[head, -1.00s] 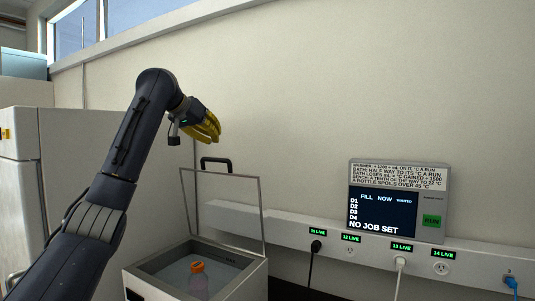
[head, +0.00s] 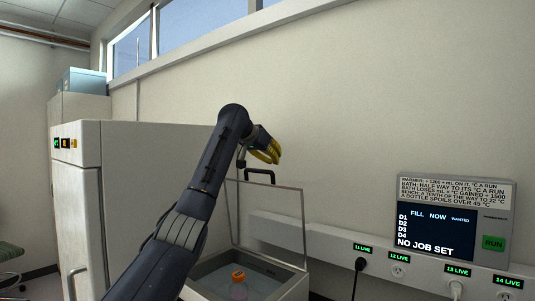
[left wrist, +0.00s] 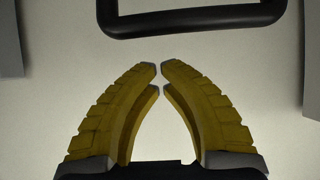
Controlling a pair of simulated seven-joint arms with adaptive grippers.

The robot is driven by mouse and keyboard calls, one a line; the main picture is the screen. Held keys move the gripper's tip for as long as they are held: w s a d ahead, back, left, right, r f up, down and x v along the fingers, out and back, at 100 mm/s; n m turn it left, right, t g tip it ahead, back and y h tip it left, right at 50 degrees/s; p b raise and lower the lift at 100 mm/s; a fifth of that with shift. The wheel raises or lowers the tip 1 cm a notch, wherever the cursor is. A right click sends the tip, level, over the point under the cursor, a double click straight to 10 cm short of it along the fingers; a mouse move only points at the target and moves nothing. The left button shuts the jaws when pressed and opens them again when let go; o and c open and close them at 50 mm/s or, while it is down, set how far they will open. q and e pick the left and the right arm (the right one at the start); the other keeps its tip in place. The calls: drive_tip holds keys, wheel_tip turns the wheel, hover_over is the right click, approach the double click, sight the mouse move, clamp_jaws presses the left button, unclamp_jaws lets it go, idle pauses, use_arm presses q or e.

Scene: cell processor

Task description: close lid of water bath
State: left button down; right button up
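The water bath (head: 298,284) stands low in the head view, its lid (head: 272,217) raised upright, a clear pane in a thin grey frame. A dark handle (head: 260,171) sits on the lid's top edge; it also shows in the left wrist view (left wrist: 200,20), beyond the fingertips. My left gripper (head: 274,158) has yellow fingers and is just above the handle in the head view, apart from it in the wrist view. Its fingertips (left wrist: 159,67) nearly meet with nothing between them. A bottle with an orange cap (head: 238,276) is in the bath. My right gripper is out of view.
A control panel (head: 501,222) reading "NO JOB SET" is on the wall at right, above a socket rail (head: 320,249) with a black plug (head: 360,264). A tall white cabinet (head: 78,218) stands at left. The wall above the lid is clear.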

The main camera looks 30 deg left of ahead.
sight(268, 187)
use_arm(q)
drive_tip(key=shift+s+a+f, duration=0.15)
drive_tip(key=shift+s+f, duration=0.85)
drive_tip(key=shift+s, duration=0.25)
drive_tip(key=shift+s, duration=0.2)
